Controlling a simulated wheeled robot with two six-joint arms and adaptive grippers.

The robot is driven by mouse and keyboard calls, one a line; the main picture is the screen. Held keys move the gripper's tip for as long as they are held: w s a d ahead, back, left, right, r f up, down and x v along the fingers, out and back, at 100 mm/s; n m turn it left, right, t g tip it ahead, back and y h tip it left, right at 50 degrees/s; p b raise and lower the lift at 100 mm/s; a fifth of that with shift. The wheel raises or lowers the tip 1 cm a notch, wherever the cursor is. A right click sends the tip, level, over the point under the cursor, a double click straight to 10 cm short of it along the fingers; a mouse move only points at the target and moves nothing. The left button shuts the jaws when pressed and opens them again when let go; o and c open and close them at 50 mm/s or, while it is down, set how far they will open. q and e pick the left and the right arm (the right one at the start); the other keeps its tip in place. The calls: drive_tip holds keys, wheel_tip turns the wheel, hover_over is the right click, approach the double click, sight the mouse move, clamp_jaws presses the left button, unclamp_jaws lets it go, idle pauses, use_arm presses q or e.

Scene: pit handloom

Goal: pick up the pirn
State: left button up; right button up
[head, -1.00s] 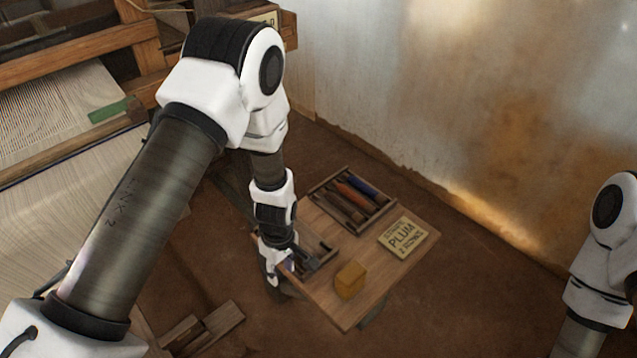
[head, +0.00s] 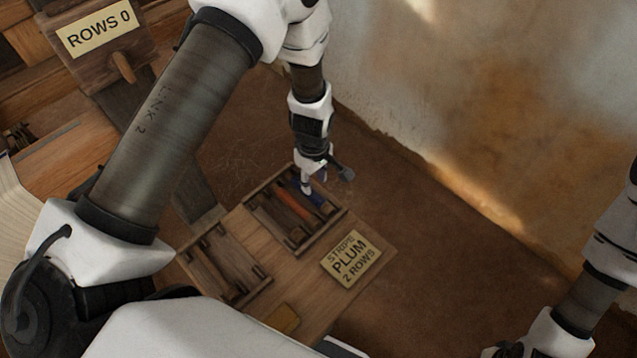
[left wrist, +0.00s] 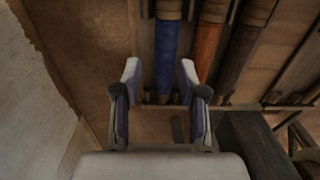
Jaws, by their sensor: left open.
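Several pirns lie side by side in a wooden tray (head: 334,222): a blue pirn (left wrist: 166,55), an orange pirn (head: 291,205) and darker brown ones, such as the dark pirn (left wrist: 246,48). My left gripper (head: 309,186) is open over the tray's far right end, at the blue pirn. In the left wrist view its fingertips (left wrist: 159,70) stand on either side of the blue pirn's near end, with nothing visibly gripped. Exact height above the pirn is hard to tell. My right arm is at the right; its gripper (head: 505,349) is cut by the bottom edge.
A card reading "STRIPE PLUM 2 ROWS" (head: 351,258) lies on the wooden table (head: 318,300) beside the tray. The wall (head: 480,110) rises behind. A "ROWS 0" sign (head: 97,27) is upper left.

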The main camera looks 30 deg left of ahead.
sight(312, 194)
use_arm(q)
drive_tip(key=shift+s+a+f+p, duration=0.1)
drive_tip(key=shift+s+f+p, duration=0.5)
drive_tip(key=shift+f, duration=0.3)
drive_tip(key=f, duration=0.3)
drive_tip(key=shift+w+f, duration=0.1)
drive_tip(key=shift+w, duration=0.15)
drive_tip(key=shift+w+f, duration=0.15)
drive_tip(key=shift+f, duration=0.1)
drive_tip(key=shift+r, duration=0.1)
drive_tip(key=shift+c, duration=1)
drive_tip(key=shift+s+r, duration=0.1)
drive_tip(key=shift+s, duration=0.15)
drive_tip(key=c, duration=0.5)
clamp_jaws()
use_arm(e)
drive_tip(key=shift+s+r, duration=0.25)
drive_tip(key=shift+r, duration=0.6)
use_arm(q)
drive_tip(key=shift+w, duration=0.1)
